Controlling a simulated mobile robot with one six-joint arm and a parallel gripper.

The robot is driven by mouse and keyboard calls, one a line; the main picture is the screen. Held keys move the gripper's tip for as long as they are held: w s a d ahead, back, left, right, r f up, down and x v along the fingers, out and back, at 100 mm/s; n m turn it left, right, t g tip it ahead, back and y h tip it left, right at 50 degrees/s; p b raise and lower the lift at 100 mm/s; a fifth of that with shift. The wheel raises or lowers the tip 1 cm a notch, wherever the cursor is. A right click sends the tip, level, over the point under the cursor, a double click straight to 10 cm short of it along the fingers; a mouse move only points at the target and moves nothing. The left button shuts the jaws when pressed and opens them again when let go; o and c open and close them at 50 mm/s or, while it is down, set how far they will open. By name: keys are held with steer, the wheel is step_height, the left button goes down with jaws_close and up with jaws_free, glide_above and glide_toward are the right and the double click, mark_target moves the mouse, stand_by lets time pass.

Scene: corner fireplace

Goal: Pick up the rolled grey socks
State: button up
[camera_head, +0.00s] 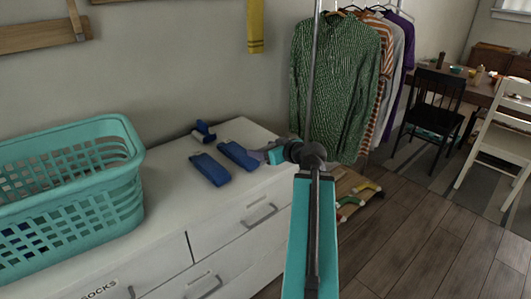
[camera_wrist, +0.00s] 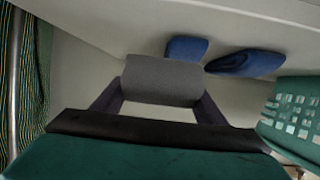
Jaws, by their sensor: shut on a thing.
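The rolled grey socks (camera_wrist: 161,82) show in the wrist view as a grey roll between my two fingers. My gripper (camera_wrist: 160,95) is shut on them, one finger at each side. In the head view my gripper (camera_head: 259,156) is over the right end of the white dresser top, just right of a blue roll. The socks are mostly hidden there behind the gripper. I cannot tell whether they still touch the dresser top.
Two blue rolls (camera_head: 210,168) (camera_head: 238,154) and a small dark blue thing (camera_head: 203,131) lie on the white dresser (camera_head: 165,215). A teal basket (camera_head: 120,190) stands at the left. Hanging clothes (camera_head: 335,85) are close behind the right end.

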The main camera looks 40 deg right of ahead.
steer(key=b, duration=0.6)
steer(key=shift+a+f, duration=0.15)
steer(key=shift+a, duration=0.05)
steer(key=b, duration=0.5)
steer(key=shift+s+a, duration=0.25)
steer(key=b, duration=0.5)
steer(key=shift+s+a, duration=0.35)
steer(key=shift+a, duration=0.05)
steer(key=shift+s+a+r+b, duration=0.25)
steer(key=shift+s+b, duration=0.1)
steer(key=shift+b, duration=0.85)
